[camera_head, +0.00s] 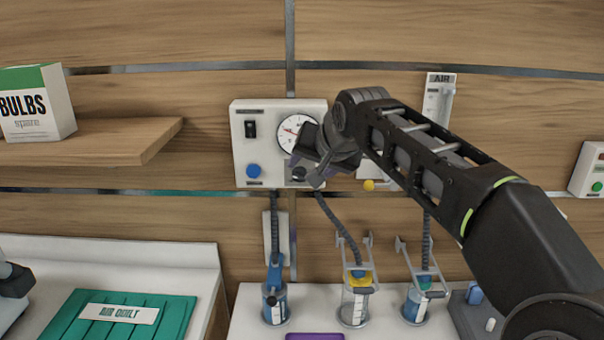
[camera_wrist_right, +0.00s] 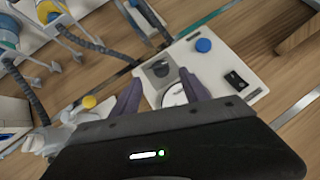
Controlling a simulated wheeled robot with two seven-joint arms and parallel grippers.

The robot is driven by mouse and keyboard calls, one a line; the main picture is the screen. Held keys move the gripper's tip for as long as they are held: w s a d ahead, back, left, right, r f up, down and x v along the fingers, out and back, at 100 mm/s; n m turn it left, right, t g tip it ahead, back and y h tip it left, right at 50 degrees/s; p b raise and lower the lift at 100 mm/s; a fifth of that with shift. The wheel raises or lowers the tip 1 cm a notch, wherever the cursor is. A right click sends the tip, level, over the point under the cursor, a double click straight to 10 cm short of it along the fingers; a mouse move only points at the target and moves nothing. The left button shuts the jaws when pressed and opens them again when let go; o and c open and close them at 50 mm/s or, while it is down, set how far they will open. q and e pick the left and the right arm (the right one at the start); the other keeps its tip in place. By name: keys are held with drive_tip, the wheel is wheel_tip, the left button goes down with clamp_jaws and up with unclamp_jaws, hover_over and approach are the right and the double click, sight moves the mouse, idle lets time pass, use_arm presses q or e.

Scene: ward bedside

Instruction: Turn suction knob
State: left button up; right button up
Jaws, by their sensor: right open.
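A white wall panel (camera_head: 240,145) carries a round gauge (camera_head: 292,130), a black switch (camera_head: 250,129), a blue knob (camera_head: 253,171) and a dark knob (camera_head: 298,174). Its small labels are unreadable. My right gripper (camera_head: 308,175) is at the panel's lower right, by the dark knob, and partly covers the gauge. In the right wrist view the right gripper (camera_wrist_right: 158,76) is open. The dark knob (camera_wrist_right: 160,68) appears between its fingertips; I cannot tell whether they touch it. The blue knob (camera_wrist_right: 203,45) stands clear to the side.
A wooden shelf (camera_head: 90,139) with a bulbs box (camera_head: 36,103) is at left. Below hang several hoses over jars, such as a yellow-topped jar (camera_head: 354,306). A yellow knob (camera_head: 369,185) is just right of the gripper. A green air quilt pack (camera_head: 120,320) lies lower left.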

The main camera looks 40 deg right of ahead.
sight(300, 176)
drive_tip(key=p+x, duration=0.1)
drive_tip(key=x, duration=0.6)
drive_tip(key=shift+p, duration=0.3)
drive_tip(key=shift+r, duration=0.1)
drive_tip(key=shift+c, duration=0.5)
clamp_jaws()
